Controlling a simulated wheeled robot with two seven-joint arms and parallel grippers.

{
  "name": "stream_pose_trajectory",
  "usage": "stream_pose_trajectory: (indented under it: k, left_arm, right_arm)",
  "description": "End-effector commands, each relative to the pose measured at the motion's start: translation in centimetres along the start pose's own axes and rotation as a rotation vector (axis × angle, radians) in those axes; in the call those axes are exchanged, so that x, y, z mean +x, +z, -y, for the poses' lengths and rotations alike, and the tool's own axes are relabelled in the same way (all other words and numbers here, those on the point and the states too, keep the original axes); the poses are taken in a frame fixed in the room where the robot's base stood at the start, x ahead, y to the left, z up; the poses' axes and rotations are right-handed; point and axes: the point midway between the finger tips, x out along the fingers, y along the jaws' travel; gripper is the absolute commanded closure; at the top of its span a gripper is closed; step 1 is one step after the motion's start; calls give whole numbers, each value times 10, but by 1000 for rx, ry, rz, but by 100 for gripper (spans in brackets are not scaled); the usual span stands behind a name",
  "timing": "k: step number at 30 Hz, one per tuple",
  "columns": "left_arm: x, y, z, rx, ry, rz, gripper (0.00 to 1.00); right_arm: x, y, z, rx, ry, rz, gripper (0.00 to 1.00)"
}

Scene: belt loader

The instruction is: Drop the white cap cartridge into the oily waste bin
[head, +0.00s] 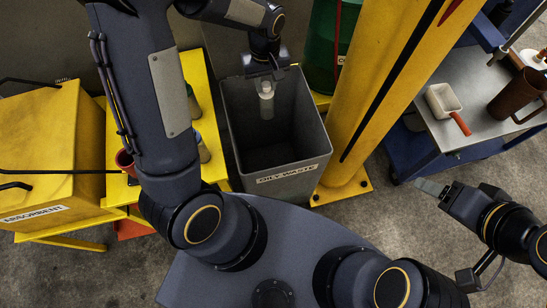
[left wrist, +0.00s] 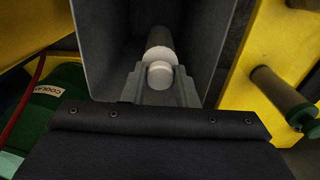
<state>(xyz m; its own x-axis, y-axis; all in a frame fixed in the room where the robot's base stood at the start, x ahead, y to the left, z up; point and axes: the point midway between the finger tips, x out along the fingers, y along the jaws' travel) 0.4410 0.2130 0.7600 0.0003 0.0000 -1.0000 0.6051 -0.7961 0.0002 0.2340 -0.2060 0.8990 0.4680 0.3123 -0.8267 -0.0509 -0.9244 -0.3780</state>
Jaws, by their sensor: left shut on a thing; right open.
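The white cap cartridge (head: 266,103) is pale and cylindrical, and hangs over the open mouth of the grey oily waste bin (head: 287,179). My left gripper (head: 265,82) is shut on it at the bin's far side. In the left wrist view the cartridge (left wrist: 160,55) sits between the fingers (left wrist: 160,82), its white round end towards the camera, with the bin's walls (left wrist: 98,50) around it. The lower part of the bin is dark. My right gripper (head: 434,187) is open and empty, far to the right of the bin above the floor.
A yellow post (head: 375,90) stands right of the bin, and a green drum (head: 325,45) behind it. A yellow absorbent box (head: 50,150) and a yellow stand with cartridges are at left.

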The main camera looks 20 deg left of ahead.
Motion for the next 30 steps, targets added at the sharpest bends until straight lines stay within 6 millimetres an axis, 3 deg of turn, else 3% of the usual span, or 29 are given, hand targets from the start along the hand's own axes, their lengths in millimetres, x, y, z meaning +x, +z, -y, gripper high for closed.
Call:
stream_pose_trajectory:
  k: [15,25,26,30]
  left_arm:
    - [54,0,0,2,0,0,100]
    - [56,0,0,3,0,0,100]
    - [56,0,0,3,0,0,71]
    - [56,0,0,3,0,0,53]
  right_arm:
    - [36,18,-16,0,0,0,33]
    - [37,18,-17,0,0,0,33]
    - [37,18,-17,0,0,0,33]
    - [37,18,-17,0,0,0,33]
